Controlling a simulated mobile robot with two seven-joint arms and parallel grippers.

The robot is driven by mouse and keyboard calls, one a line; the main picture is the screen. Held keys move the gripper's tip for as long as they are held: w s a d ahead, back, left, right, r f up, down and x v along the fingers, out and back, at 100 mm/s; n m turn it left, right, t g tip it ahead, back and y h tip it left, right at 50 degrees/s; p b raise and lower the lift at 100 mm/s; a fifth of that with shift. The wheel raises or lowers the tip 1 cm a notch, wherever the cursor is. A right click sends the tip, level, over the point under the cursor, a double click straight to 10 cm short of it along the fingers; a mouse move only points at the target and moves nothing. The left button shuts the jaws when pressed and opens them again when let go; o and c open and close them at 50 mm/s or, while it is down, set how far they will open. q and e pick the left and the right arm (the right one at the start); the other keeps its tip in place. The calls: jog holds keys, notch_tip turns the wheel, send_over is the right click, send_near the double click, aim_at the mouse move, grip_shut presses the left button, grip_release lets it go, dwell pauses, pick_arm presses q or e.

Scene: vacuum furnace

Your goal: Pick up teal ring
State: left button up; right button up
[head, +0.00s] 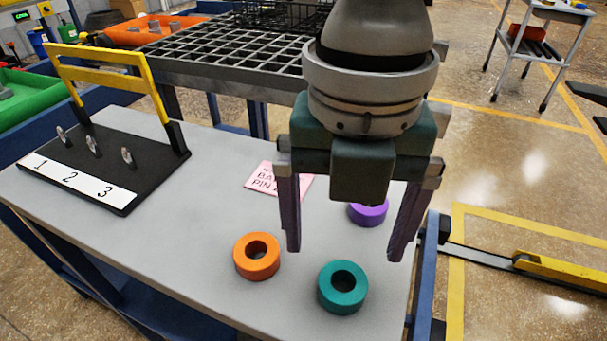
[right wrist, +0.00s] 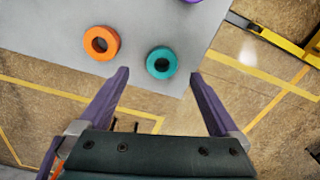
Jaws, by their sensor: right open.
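The teal ring (head: 342,287) lies flat on the grey table near its front right corner. It also shows in the right wrist view (right wrist: 161,62), just beyond and between the fingertips. My right gripper (head: 343,252) is open and empty, pointing down above the table. In the right wrist view its two fingers (right wrist: 159,76) are spread wide, with nothing between them. In the head view the ring is below the fingertips and not touched. My left gripper is not in view.
An orange ring (head: 257,256) lies left of the teal one. A purple ring (head: 368,214) lies behind, partly hidden by my gripper. A pink note (head: 279,180) and a black numbered pin board (head: 105,165) with a yellow handle are on the table (head: 205,215). A dark grid rack (head: 225,50) stands behind.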

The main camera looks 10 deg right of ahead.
aim_at(341, 291)
jog(key=f, duration=0.6)
jog(key=shift+s+d+f, duration=0.1)
jog(key=shift+s+d, duration=0.05)
jog(key=shift+s, duration=0.15)
grip_shut()
dwell(0.4)
